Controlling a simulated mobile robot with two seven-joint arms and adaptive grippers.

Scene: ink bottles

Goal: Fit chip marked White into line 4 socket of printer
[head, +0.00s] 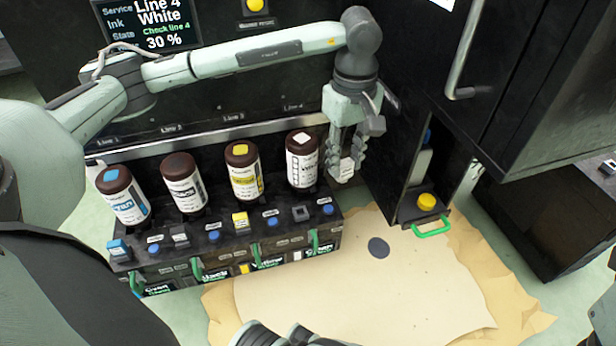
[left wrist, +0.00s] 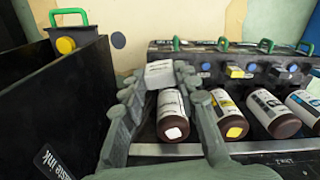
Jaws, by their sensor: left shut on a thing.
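My left gripper (head: 346,172) is shut on a small white chip (head: 346,168), held in the air to the right of the white-capped bottle (head: 302,165). In the left wrist view the chip (left wrist: 160,74) sits between the fingertips, its marking not readable. The printer's front unit (head: 225,262) has a row of sockets. The line 4 socket (head: 300,213), rightmost in the head view, looks dark and empty. The other sockets hold a blue, a dark and a yellow chip (head: 240,221). A grey part at the bottom edge, probably my right gripper (head: 282,338), is mostly cut off.
Several brown bottles stand behind the sockets. A screen (head: 145,25) reads Line 4, White, Check line 4, 30 %. A dark waste ink box with a yellow knob (head: 427,202) and green handle (head: 432,228) stands at right. A beige mat (head: 330,290) lies in front, mostly clear.

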